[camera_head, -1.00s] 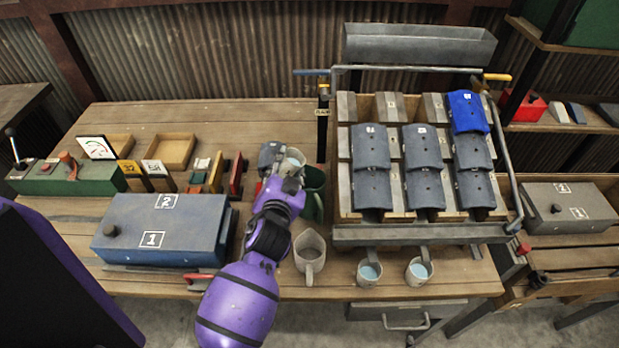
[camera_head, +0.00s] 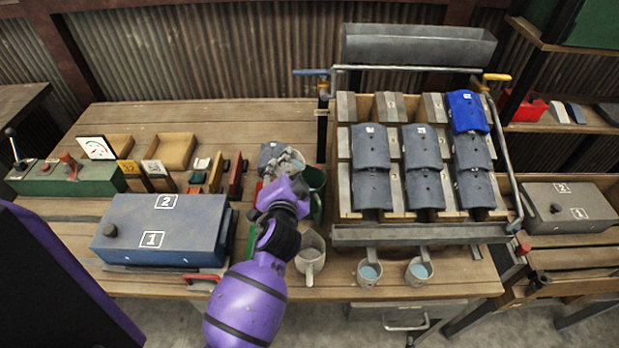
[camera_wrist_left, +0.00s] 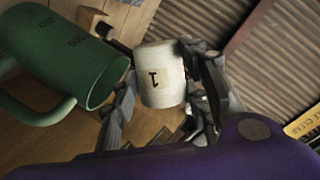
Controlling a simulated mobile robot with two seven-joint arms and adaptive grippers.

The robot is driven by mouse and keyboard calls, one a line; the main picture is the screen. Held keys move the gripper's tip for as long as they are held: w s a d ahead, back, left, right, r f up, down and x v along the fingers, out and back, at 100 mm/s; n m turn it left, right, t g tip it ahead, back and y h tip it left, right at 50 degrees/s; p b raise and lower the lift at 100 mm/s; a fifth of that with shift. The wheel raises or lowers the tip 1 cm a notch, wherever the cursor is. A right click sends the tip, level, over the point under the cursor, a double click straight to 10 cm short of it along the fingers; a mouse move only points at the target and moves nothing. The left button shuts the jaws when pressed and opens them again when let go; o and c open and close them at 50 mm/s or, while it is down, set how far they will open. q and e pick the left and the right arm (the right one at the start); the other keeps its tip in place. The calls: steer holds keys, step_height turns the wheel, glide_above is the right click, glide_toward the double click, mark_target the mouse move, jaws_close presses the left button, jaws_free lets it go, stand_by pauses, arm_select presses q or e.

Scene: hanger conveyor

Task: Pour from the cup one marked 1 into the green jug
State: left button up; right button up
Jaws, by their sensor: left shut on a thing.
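My left gripper (camera_head: 284,168) is at the green jug (camera_head: 315,190) on the bench, left of the rack. In the left wrist view the gripper (camera_wrist_left: 158,112) is shut on a pale cup marked 1 (camera_wrist_left: 160,70). The cup is beside the mouth of the green jug (camera_wrist_left: 75,60). In the wrist view the jug appears tilted because that camera is rolled. In the head view the cup is mostly hidden behind my gripper and wrist. I cannot see any liquid leaving the cup. My right gripper is not in view.
A pale jug (camera_head: 310,255) stands in front of the green jug. Two cups with bluish contents, one left (camera_head: 369,272) and one right (camera_head: 418,271), stand under the rack (camera_head: 420,235). A blue-grey box (camera_head: 165,230) is on the left, with small blocks behind it.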

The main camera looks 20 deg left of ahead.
arm_select(q)
steer(key=shift+d+m, duration=0.1)
steer(key=shift+m, duration=0.3)
steer(key=shift+f+m+y, duration=0.15)
steer(key=shift+m+y, duration=0.15)
steer(key=shift+m, duration=0.2)
steer(key=shift+d+f+m, duration=0.1)
steer(key=shift+d+m, duration=0.05)
steer(key=shift+m, duration=0.35)
steer(key=shift+w+f+y, duration=0.1)
steer(key=shift+y, duration=0.2)
steer(key=shift+d+m, duration=0.15)
steer(key=shift+m, duration=0.25)
steer(key=shift+f, duration=0.15)
stand_by(0.4)
